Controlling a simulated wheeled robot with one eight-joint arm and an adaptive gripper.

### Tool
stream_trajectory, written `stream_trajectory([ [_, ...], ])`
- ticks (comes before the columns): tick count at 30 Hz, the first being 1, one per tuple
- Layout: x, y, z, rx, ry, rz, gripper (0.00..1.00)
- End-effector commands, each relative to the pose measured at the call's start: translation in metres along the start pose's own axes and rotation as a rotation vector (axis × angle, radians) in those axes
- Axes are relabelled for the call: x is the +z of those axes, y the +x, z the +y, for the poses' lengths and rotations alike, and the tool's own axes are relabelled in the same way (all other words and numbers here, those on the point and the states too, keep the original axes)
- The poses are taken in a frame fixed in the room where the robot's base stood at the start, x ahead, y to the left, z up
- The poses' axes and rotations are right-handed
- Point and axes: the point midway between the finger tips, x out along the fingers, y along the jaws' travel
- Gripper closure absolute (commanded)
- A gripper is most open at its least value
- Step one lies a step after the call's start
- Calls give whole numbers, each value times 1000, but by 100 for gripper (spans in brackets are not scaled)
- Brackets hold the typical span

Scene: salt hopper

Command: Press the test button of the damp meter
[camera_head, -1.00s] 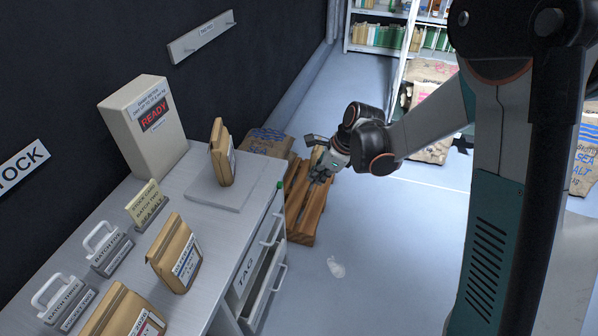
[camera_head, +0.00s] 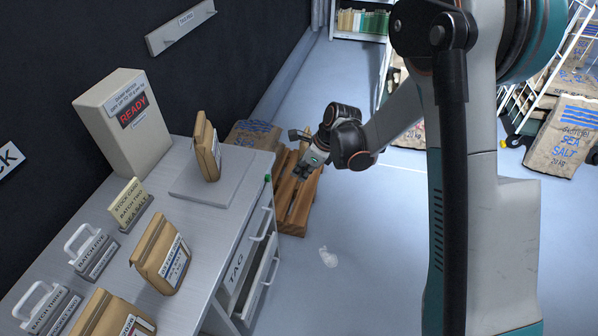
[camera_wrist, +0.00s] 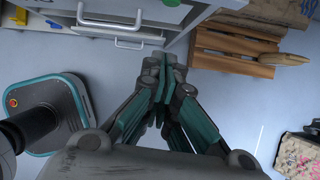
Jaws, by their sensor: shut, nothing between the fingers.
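The damp meter (camera_head: 118,95) is a beige box at the back of the grey counter, its display reading READY in red. A flat grey plate (camera_head: 225,187) lies in front of it, with a brown paper packet (camera_head: 206,150) upright on it. A small green button (camera_head: 267,178) is at the counter's front edge, right of the plate; a bit of green (camera_wrist: 172,2) also shows at the top of the wrist view. My gripper (camera_head: 303,172) is shut and empty, beyond the counter's edge, right of the green button and apart from it. Its closed fingertips (camera_wrist: 163,62) point towards the drawer fronts.
A drawer (camera_head: 262,270) under the counter stands partly open. A wooden pallet (camera_head: 298,205) is on the floor below my gripper. Several packets and tag holders stand on the counter's near part. A crumpled white thing (camera_head: 328,257) lies on open floor.

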Motion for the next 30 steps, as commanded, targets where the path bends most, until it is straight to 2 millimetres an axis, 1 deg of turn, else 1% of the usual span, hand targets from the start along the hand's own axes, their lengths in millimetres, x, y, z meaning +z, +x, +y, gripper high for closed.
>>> stream_trajectory([
  [1, -1, 15, 0, 1, -2, 0, 100],
  [10, -1, 73, 0, 0, -1, 0, 100],
  [15, 23, 78, 1, 0, -2, -1, 100],
  [18, 32, 80, 0, 0, -1, 0, 100],
  [23, 38, 81, 0, 0, -1, -1, 100],
  [30, 38, 80, 0, 0, 0, -1, 100],
])
